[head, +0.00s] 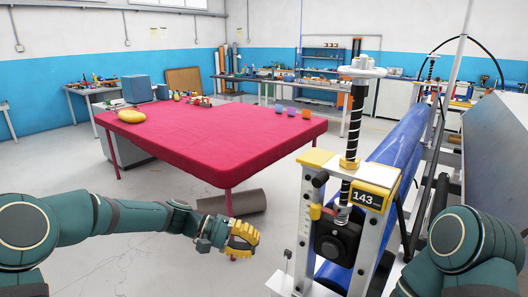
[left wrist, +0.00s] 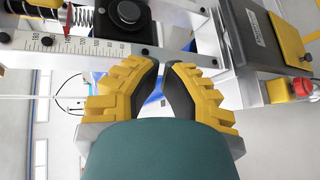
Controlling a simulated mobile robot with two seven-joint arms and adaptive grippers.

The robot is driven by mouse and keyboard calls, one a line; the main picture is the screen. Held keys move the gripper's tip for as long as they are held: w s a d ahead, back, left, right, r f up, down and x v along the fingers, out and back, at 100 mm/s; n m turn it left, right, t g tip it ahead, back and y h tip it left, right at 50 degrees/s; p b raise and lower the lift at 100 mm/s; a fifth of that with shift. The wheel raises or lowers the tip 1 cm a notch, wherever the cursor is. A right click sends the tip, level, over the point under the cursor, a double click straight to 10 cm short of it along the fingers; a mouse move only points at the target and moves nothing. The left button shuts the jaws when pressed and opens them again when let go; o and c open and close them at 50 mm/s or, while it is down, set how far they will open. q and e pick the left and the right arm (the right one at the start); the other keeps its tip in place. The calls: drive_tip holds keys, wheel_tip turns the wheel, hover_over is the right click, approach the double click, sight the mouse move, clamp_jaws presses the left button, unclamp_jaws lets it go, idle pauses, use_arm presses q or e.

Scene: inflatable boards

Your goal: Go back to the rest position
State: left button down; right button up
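My left gripper (head: 243,240) hangs low in front of the red table and left of the numbered machine, with its forearm reaching in from the left. In the left wrist view its two yellow, black-padded fingers (left wrist: 162,67) lean toward each other. A narrow gap shows between the tips, and nothing is held there. My right arm (head: 465,245) shows only as a teal shoulder and upper link at the lower right. The right gripper is out of view.
A machine marked 143 (head: 367,198) with a blue roller (head: 395,160) stands just right of my left gripper. The red table (head: 215,145) is ahead, carrying a yellow bundle (head: 131,116). A dark roll (head: 232,202) lies below it. Grey floor (head: 50,165) is clear at left.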

use_arm(q)
drive_tip(key=s+a+f+n+y, duration=0.1)
drive_tip(key=s+f+y, duration=0.3)
drive_tip(key=f, duration=0.7)
drive_tip(key=s+f+n+y, duration=0.1)
drive_tip(key=s+f+y, duration=0.2)
drive_tip(key=s+f, duration=0.55)
drive_tip(key=s+a+f+m+t+y, duration=0.1)
drive_tip(key=s+a+f+t+y, duration=0.1)
drive_tip(key=s+f, duration=0.7)
drive_tip(key=shift+s+a+f+t+y, duration=0.15)
drive_tip(key=shift+a+f+t+y, duration=0.15)
drive_tip(key=shift+a+f+y, duration=0.5)
drive_tip(key=shift+a+f, duration=0.1)
drive_tip(key=shift+a, duration=0.2)
